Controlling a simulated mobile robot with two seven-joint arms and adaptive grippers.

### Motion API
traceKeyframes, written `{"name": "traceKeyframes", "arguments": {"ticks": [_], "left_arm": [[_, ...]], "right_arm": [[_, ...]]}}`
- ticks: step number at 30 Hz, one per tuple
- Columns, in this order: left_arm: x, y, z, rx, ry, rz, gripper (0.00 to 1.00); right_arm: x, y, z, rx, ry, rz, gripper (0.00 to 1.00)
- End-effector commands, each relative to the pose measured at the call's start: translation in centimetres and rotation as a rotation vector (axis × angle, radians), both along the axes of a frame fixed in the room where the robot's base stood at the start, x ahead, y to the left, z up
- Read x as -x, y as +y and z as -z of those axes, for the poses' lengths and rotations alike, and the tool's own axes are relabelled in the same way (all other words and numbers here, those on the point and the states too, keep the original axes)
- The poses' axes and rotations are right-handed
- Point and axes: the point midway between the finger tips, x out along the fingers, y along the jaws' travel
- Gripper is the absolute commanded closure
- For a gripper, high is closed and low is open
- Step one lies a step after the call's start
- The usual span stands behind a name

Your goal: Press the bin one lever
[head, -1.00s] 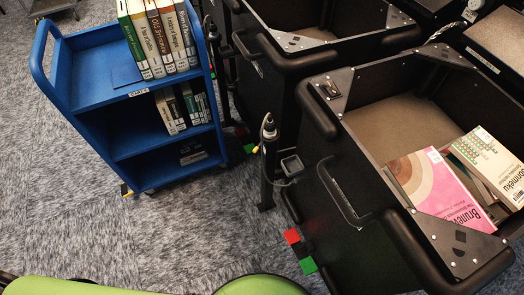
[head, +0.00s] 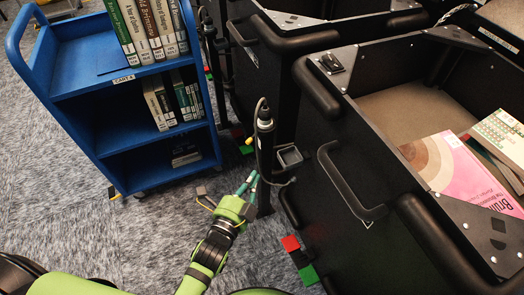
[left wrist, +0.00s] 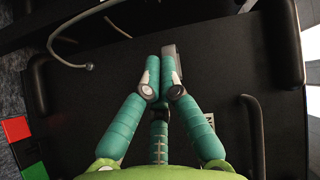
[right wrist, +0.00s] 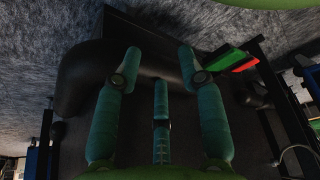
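No part is clearly marked as the bin one lever, and I cannot tell which bin is bin one. In the head view, a red pedal-like block (head: 290,243) and a green one (head: 308,274) sit low at the nearest black bin's (head: 345,205) corner. They also show at the left edge of the left wrist view (left wrist: 16,129). My left gripper (head: 250,183) is left of and above them, close to a black post (head: 265,145). Its two long teal fingers meet at the tips (left wrist: 162,62), with nothing clearly held. My right gripper (right wrist: 158,62) has its fingers spread, facing dark surfaces.
The nearest bin has a bar handle (head: 345,185) and holds books (head: 455,170). A small grey box (head: 289,157) and a cable are beside the post. A blue book cart (head: 130,112) stands at left. Carpet (head: 60,200) is clear in front of it.

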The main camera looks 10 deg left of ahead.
Motion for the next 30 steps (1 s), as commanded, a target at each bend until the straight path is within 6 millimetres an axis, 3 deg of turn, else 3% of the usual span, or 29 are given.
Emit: {"name": "traceKeyframes", "arguments": {"ticks": [16, 30], "left_arm": [[-1.0, -0.2, -0.8, -0.016, -0.027, 0.001, 1.0], [-10.0, -2.2, -0.3, -0.015, -0.026, 0.001, 1.0]], "right_arm": [[-0.3, 0.0, 0.1, 0.0, -0.006, -0.001, 0.6], [-1.6, 0.2, 0.5, -0.005, -0.038, -0.003, 0.6]]}}
